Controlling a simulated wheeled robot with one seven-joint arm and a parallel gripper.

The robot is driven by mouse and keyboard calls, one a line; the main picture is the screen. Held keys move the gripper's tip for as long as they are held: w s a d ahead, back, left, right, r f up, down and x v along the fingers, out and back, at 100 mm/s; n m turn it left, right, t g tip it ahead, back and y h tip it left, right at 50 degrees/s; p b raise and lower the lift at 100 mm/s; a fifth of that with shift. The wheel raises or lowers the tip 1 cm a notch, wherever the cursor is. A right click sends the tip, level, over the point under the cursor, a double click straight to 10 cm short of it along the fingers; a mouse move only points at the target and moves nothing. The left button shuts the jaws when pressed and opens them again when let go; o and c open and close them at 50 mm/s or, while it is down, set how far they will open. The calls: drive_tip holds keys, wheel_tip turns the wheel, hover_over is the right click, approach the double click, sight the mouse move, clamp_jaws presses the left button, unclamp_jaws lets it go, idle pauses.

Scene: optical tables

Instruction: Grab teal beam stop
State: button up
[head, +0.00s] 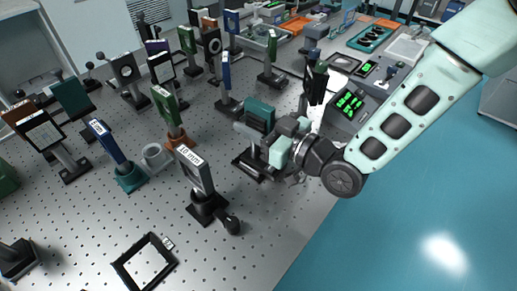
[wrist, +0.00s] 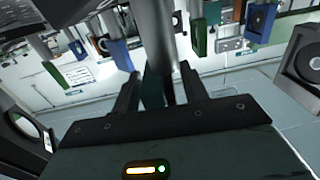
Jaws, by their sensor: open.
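A teal block (head: 259,114) on a post with a black base (head: 252,167) stands near the table's right edge; it looks like the teal beam stop. My gripper (head: 266,143) is right beside it, just below the teal block, and hides part of the post. In the wrist view, a thick grey post (wrist: 155,35) comes down from the top, in line with the gap between the dark fingers (wrist: 158,92) of my open gripper. A dark teal patch (wrist: 153,88) shows between the fingers. I cannot tell whether the fingers touch the post.
A grey "10 mm" plate on a post (head: 196,172) stands in front, left of my gripper. A green-framed optic (head: 166,106) and a blue one (head: 226,72) stand behind. A dark teal plate (head: 73,97) stands far left. A black square frame (head: 145,263) lies flat in front.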

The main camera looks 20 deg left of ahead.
drive_tip(key=shift+a, duration=0.1)
clamp_jaws()
idle(1.4)
